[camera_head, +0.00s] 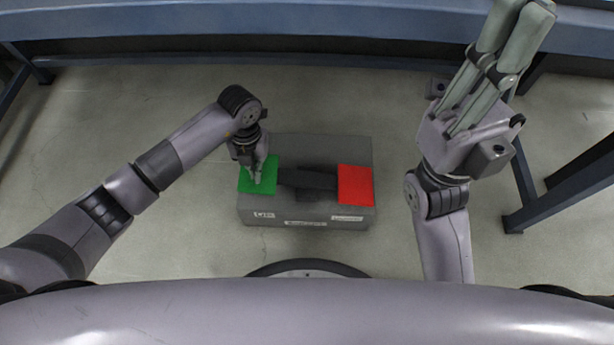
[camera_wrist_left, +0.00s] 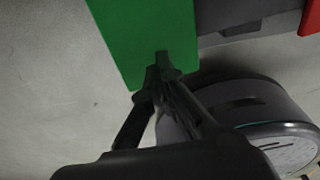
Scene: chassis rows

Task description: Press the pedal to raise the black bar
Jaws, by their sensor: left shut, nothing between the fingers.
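A grey pedal box (camera_head: 300,218) sits on the floor. It has a green pedal (camera_head: 268,172) on its left, a black bar (camera_head: 306,180) in the middle and a red pedal (camera_head: 356,185) on its right. My left gripper (camera_head: 257,180) is shut and empty, with its tips pointing down over the green pedal. In the left wrist view its closed tips (camera_wrist_left: 163,68) overlap the near edge of the green pedal (camera_wrist_left: 148,35); I cannot tell whether they touch it. My right gripper (camera_head: 492,68) is raised to the right, away from the box; its fingertip gap is unclear.
A blue bench edge (camera_head: 250,30) runs along the back. Dark blue frame legs (camera_head: 560,195) stand at the right. The floor (camera_head: 130,110) around the box is clear. My own rounded base is close to the box's near side.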

